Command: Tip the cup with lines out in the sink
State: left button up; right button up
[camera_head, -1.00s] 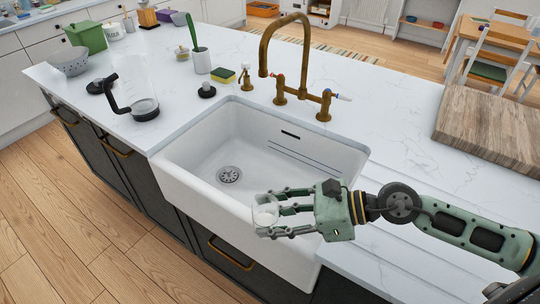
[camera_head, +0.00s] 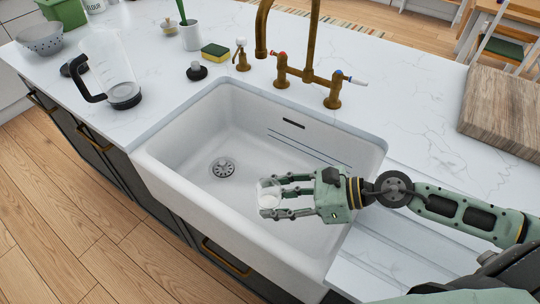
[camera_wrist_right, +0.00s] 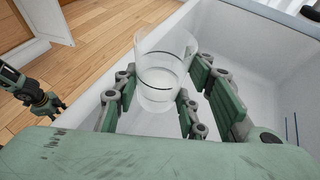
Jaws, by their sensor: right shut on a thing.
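The clear cup with dark lines (camera_head: 268,193) is held in the fingers of my right gripper (camera_head: 277,197), over the near right part of the white sink (camera_head: 160,160). In the right wrist view the cup (camera_wrist_right: 162,75) looks roughly upright, with two dark rings around it and something pale in its lower part. The right gripper (camera_wrist_right: 158,98) is shut around its sides. My left gripper (camera_wrist_right: 44,102) shows small at the left of the right wrist view; its finger opening is unclear. The drain (camera_head: 222,168) is left of the cup.
A brass tap (camera_head: 308,80) stands behind the sink. A glass jug (camera_head: 112,72) with a black handle, a dark stopper (camera_head: 197,71) and a sponge (camera_head: 215,52) are on the counter to the left. A wooden board (camera_head: 505,110) lies at the right.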

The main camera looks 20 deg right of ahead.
jog(key=shift+w+d+f+m+g, duration=0.15)
jog(key=shift+w+f+m+g, duration=0.15)
jog(key=shift+w+m, duration=0.15)
jog(key=shift+w, duration=0.1)
jog(key=shift+w+d+m, duration=0.1)
jog(key=shift+w+m, duration=0.05)
jog(key=shift+m, duration=0.1)
jog(key=shift+w+d+r+m+g+y+p, duration=0.3)
jog(key=shift+w+r+m+g+p, duration=0.2)
jog(key=shift+w+m+g+p, duration=0.4)
pick_arm(q)
jog(key=shift+w+r+p, duration=0.2)
jog(key=shift+r+p, duration=0.35)
jog(key=shift+r, duration=0.35)
jog(key=shift+w+r+p, duration=0.25)
jog(key=shift+r+p, duration=0.35)
jog(key=shift+r, duration=0.25)
jog(key=shift+w+r+p, duration=0.2)
jog(key=shift+r+p, duration=0.35)
jog(key=shift+r, duration=0.35)
pick_arm(e)
jog(key=shift+w+d+r+m+g+y, duration=0.15)
jog(key=shift+w+r+m+g+y, duration=0.2)
jog(key=shift+m, duration=0.35)
jog(key=shift+w+d+r+m+g+y, duration=0.15)
jog(key=shift+w+r+m+g, duration=0.25)
jog(key=shift+m, duration=0.3)
